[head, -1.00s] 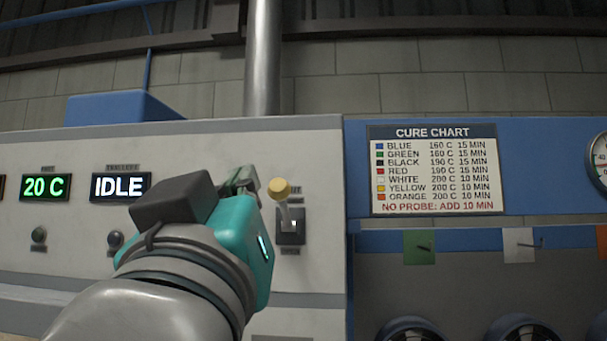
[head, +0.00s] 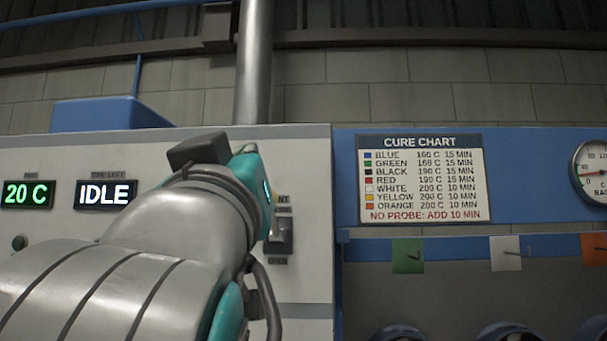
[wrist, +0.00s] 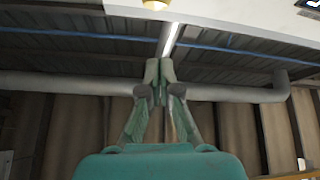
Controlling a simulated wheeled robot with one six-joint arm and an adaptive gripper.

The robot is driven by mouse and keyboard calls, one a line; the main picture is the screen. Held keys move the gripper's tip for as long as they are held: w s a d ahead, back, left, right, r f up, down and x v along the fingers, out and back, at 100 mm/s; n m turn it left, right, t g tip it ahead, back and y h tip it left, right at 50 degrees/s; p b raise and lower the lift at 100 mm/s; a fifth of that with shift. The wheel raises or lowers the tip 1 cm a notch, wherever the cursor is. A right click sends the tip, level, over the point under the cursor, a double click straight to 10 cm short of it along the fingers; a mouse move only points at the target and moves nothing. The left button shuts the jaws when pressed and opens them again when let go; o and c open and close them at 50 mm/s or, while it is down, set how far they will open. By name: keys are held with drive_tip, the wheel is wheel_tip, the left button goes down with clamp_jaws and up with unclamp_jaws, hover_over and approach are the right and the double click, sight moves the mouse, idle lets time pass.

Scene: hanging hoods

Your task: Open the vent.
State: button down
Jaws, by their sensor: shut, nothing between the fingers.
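The vent lever's dark switch plate (head: 281,238) is on the pale control panel in the head view, right of my wrist. Its label is partly covered and shows "NT". The lever and most of its knob are hidden behind my arm there. In the wrist view the lever's yellow knob (wrist: 156,4) shows at the top edge, cut off by the frame. My gripper (wrist: 159,70) is shut and empty, with its fingertips together and apart from the knob in that picture. In the head view the fingers are hidden behind my wrist.
A metal pipe (head: 254,75) rises behind the panel. Displays reading 20 C (head: 28,194) and IDLE (head: 105,194) are at left. A cure chart (head: 422,178) and a gauge (head: 594,170) are on the blue frame at right.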

drive_tip(key=shift+w+d+f, duration=0.1)
drive_tip(key=shift+w+f, duration=0.15)
drive_tip(key=shift+w, duration=0.55)
drive_tip(key=shift+w+d+f, duration=0.1)
drive_tip(key=shift+w+f, duration=0.2)
drive_tip(key=shift+w, duration=0.45)
drive_tip(key=shift+w+d+f, duration=0.1)
drive_tip(key=shift+w+f, duration=0.15)
drive_tip(key=shift+w, duration=0.55)
